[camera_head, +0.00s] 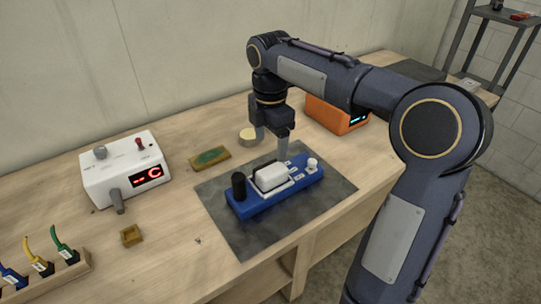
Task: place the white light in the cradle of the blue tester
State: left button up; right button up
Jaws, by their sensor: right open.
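The blue tester (262,205) lies on a dark grey mat (222,212) on the bench. The white light (271,176), a blocky white piece, sits on the middle of the tester, in the area of its cradle. How deep it sits I cannot tell. My right gripper (271,147) points down just above and behind the light. Its two fingers are spread apart, with nothing seen between them. My left gripper is not in view.
A black cylinder (238,186) and a white knob (312,165) stand at the tester's ends. An orange device (333,116) stands behind right, a white box with a red display (124,169) at left. A green-topped piece (210,158) and a round tan object (248,134) lie behind the mat.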

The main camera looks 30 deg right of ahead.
jog(key=s+a+m+t+y, duration=0.2)
jog(key=s+a+m+t, duration=0.1)
jog(key=s+m, duration=0.85)
jog(key=s+a+f+m+t+y, duration=0.1)
jog(key=s+a+f+m+t, duration=0.1)
jog(key=s+a+f+m, duration=0.2)
jog(key=s+f+m, duration=0.3)
jog(key=s+m, duration=0.2)
jog(key=s, duration=0.1)
jog(key=shift+s+a+f+t+y, duration=0.2)
jog(key=shift+s+t+y, duration=0.1)
jog(key=shift+y, duration=0.1)
